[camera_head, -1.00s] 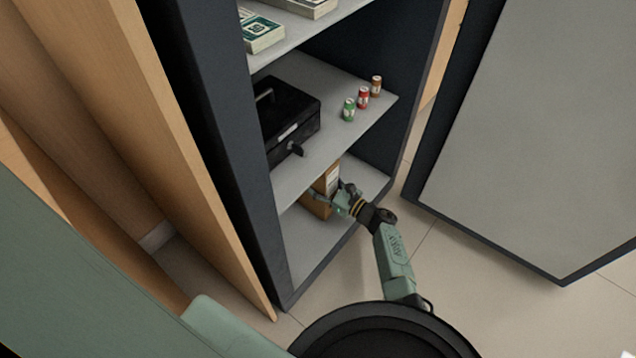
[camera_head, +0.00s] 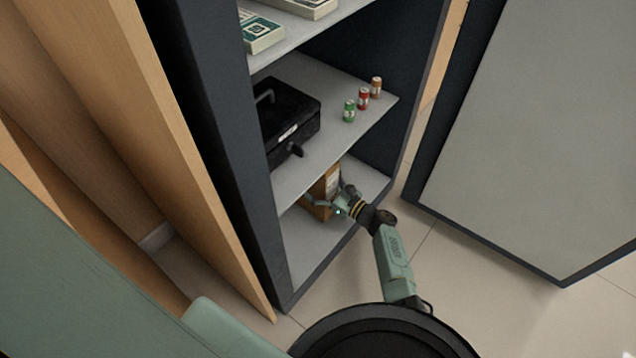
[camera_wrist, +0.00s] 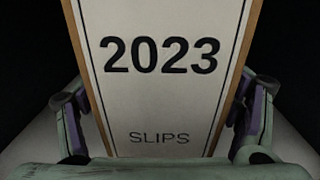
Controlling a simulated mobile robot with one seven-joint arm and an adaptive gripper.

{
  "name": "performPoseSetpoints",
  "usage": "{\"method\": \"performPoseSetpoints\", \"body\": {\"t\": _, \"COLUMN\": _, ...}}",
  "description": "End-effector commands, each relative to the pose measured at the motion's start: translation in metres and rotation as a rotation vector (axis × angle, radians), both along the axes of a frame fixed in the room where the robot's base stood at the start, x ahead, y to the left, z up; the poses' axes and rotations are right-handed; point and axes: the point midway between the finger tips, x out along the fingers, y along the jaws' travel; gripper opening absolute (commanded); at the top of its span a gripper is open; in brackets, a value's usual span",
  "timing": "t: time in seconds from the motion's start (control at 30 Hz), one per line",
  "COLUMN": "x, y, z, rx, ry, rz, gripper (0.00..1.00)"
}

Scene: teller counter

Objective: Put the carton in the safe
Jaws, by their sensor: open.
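The carton (camera_head: 319,208) is brown with a white label and stands on the bottom shelf (camera_head: 304,245) of the open safe (camera_head: 228,150). In the wrist view the label of the carton (camera_wrist: 160,95) fills the middle and reads "2023 SLIPS". My gripper (camera_head: 326,202) reaches into the bottom compartment at the carton. In the wrist view the fingers of my gripper (camera_wrist: 160,125) are open, one on each side of the carton. I cannot tell whether they touch it. The shelf above hides the carton's upper part in the head view.
A black cash box (camera_head: 288,122) and three small rolls, green (camera_head: 349,111), red (camera_head: 363,98) and orange (camera_head: 376,87), are on the middle shelf (camera_head: 335,140). Banknote bundles (camera_head: 262,35) lie on the top shelf. The safe door (camera_head: 530,130) stands open at the right.

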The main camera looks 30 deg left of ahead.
Motion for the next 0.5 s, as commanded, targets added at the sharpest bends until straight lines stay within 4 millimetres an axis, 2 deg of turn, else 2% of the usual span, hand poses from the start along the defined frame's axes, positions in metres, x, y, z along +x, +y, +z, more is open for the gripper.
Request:
{"method": "performPoseSetpoints", "body": {"t": 0.17, "x": -0.001, "y": -0.024, "z": 0.005, "rx": 0.0, "ry": 0.001, "rz": -0.006, "gripper": 0.83}}
{"method": "performPoseSetpoints", "body": {"t": 0.5, "x": -0.011, "y": -0.095, "z": 0.002, "rx": 0.0, "ry": 0.001, "rz": -0.005, "gripper": 0.83}}
